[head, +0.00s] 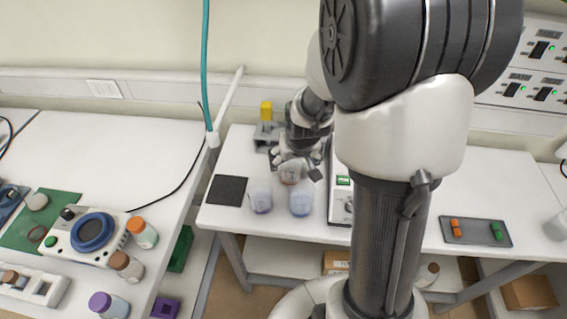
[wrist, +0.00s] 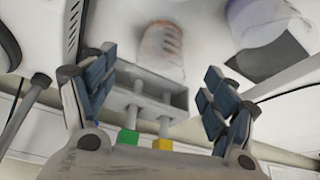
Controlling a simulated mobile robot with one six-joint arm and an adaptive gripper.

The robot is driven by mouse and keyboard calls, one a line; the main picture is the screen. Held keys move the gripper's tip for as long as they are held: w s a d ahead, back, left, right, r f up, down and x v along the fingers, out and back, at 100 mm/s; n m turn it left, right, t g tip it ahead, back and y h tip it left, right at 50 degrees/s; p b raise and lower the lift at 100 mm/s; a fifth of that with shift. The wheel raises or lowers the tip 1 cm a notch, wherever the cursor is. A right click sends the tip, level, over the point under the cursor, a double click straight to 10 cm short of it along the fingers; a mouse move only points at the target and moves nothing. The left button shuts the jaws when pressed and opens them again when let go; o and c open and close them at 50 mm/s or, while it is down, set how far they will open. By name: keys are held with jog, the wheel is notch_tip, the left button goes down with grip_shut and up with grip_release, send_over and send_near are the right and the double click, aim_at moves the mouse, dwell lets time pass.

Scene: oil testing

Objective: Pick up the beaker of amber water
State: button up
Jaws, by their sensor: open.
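A clear beaker (wrist: 160,52) with orange-brown marks lies ahead of my open gripper (wrist: 156,82) in the wrist view, between the line of the two fingers and apart from them. In the head view, a beaker with an orange-brown tint (head: 289,177) sits just under my gripper (head: 297,168), partly hidden by it. It looks like the beaker of amber water, though its contents are not clear. Two beakers with bluish-purple contents stand in front of it, one left (head: 260,196) and one right (head: 300,200). One bluish beaker also shows in the wrist view (wrist: 262,20).
A grey stand with a yellow top (head: 266,112) is behind the gripper; its grey block (wrist: 150,92) shows in the wrist view. A dark square pad (head: 227,190) lies left of the beakers. A white box-like device (head: 340,200) stands close on the right.

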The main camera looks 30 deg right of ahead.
jog(key=b+x, duration=0.2)
jog(key=x, duration=0.6)
jog(key=shift+w+f+b, duration=0.25)
jog(key=shift+b, duration=0.1)
jog(key=shift+c, duration=0.4)
jog(key=c, duration=1.2)
jog(key=shift+c, duration=0.3)
jog(key=shift+r, duration=0.15)
